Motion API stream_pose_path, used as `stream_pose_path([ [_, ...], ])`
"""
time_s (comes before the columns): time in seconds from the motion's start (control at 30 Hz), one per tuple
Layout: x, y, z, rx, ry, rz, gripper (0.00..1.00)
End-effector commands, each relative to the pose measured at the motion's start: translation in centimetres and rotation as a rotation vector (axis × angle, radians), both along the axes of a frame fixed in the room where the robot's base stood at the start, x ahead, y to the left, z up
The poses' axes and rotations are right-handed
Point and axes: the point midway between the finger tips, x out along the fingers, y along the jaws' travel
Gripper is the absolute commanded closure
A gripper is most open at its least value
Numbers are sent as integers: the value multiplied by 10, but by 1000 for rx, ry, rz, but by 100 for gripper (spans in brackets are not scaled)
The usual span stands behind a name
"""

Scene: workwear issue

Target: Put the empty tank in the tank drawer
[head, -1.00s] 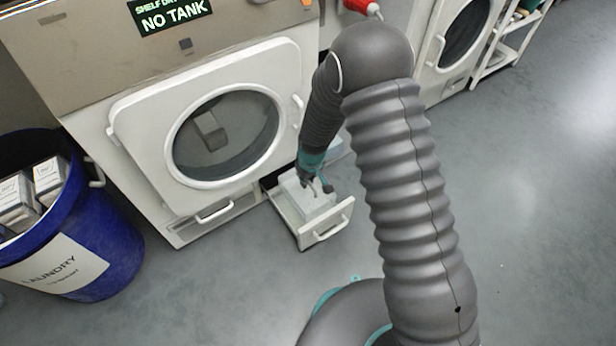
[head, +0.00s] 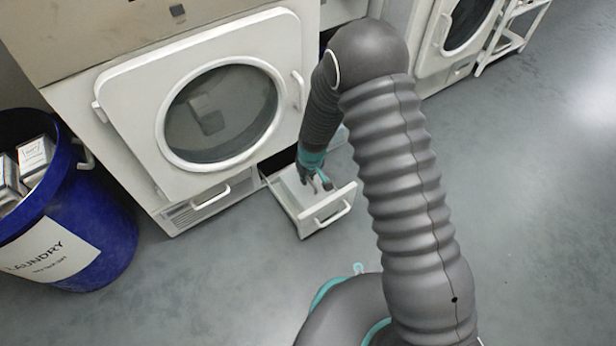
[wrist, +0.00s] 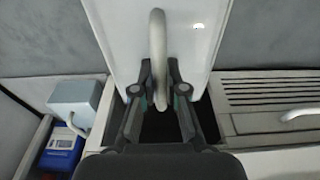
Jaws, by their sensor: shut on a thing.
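The tank (wrist: 190,50) is a white box with a raised bar handle (wrist: 158,45), seen close up in the wrist view. My gripper (wrist: 160,97) is shut on that handle; in the head view it (head: 317,184) points down into the open tank drawer (head: 334,207). The drawer is pulled out at the foot of the white dryer (head: 120,100). The tank appears low inside the drawer walls. Whether it rests on the drawer floor is hidden. A dark gap shows between my fingers.
A blue laundry bin (head: 105,225) with white boxes stands at the left. A grille (wrist: 265,90) with a handle lies beside the drawer. A grey container (wrist: 72,97) and blue item (wrist: 62,150) are on the drawer's other side. The floor in front is clear.

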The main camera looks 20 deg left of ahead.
Motion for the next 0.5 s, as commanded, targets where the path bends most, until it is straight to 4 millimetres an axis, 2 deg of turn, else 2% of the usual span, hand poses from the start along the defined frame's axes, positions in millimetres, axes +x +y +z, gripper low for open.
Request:
stream_pose_path([
  [0.5,0,0,-4,1,-1,0,100],
])
